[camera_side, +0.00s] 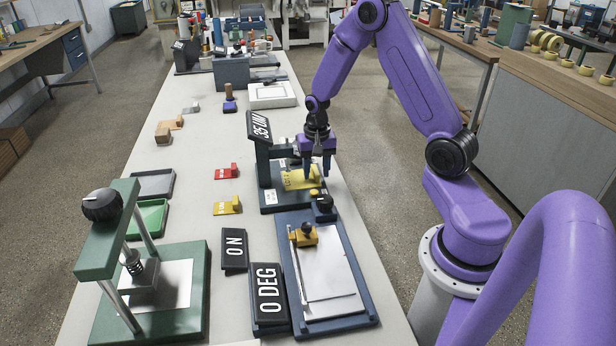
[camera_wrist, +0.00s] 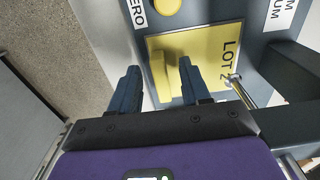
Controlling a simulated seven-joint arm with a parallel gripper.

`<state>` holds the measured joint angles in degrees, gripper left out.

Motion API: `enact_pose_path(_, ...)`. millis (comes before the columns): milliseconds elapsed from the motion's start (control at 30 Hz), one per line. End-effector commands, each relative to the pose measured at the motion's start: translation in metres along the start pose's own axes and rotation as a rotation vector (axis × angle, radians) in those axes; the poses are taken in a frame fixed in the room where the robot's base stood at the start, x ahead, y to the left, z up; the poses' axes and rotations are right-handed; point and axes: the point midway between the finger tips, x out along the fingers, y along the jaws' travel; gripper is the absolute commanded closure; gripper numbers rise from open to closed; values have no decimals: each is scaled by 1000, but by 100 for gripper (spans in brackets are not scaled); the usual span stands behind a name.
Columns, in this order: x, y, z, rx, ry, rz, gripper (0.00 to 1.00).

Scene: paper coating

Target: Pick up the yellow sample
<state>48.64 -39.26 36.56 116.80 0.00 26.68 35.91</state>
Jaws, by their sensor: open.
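A yellow sample sheet (camera_side: 298,180) lies on the blue gauge stand (camera_side: 268,201) under a display reading 35 UM. In the wrist view the yellow sheet (camera_wrist: 210,62) carries the print LOT 2 and a raised yellow tab (camera_wrist: 160,78). My gripper (camera_side: 317,173) points down over the sheet's right end. In the wrist view the open fingers (camera_wrist: 159,67) are on either side of the tab, with a gap showing. Whether either finger touches it I cannot tell. Another yellow piece with a tab (camera_side: 228,206) lies on the table to the left.
A red tabbed piece (camera_side: 227,172) lies beyond the loose yellow one. The blue coating bed (camera_side: 345,318) with a white sheet is in front of the gauge stand. A green press (camera_side: 195,262) and green tray (camera_side: 151,217) stand left.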

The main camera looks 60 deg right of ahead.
Motion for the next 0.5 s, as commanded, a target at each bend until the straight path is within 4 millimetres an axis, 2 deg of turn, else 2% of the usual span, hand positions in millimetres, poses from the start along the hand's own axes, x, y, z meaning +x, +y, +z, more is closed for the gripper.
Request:
enact_pose_path(300,5,0,0,0,0,0,53)
enact_pose_path(333,5,0,0,0,0,0,56)
enact_pose_path(467,5,0,0,0,0,0,99)
enact_pose_path(500,5,0,0,0,0,0,100)
